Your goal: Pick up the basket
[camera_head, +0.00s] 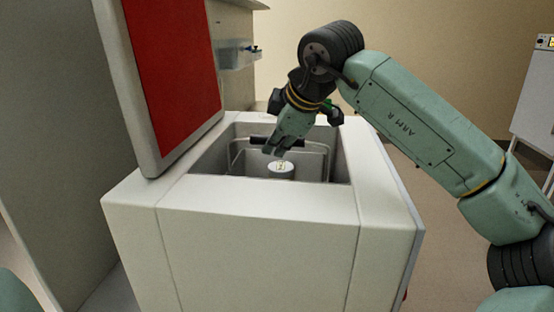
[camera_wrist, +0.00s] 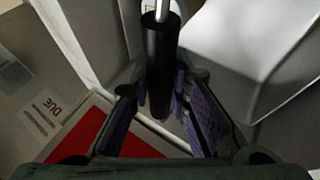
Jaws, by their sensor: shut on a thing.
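The basket (camera_head: 238,160) is a grey metal container inside the open well of a white box-shaped machine (camera_head: 260,235). A thin bail rises from it to a black bar handle (camera_head: 257,139). My gripper (camera_head: 279,146) reaches down into the well from above and is shut on this handle. In the wrist view the black handle (camera_wrist: 160,55) runs between the purple-padded fingers of my gripper (camera_wrist: 165,100). A white round item with a small mark (camera_head: 281,168) is in the basket. The basket's underside is hidden, so I cannot tell if it touches the well floor.
The machine's lid with a red panel (camera_head: 172,60) stands open on the left, close to the well. A clear bin (camera_head: 236,53) is on the wall behind. A white cabinet (camera_head: 537,95) stands at the far right. Floor is open behind and right of the machine.

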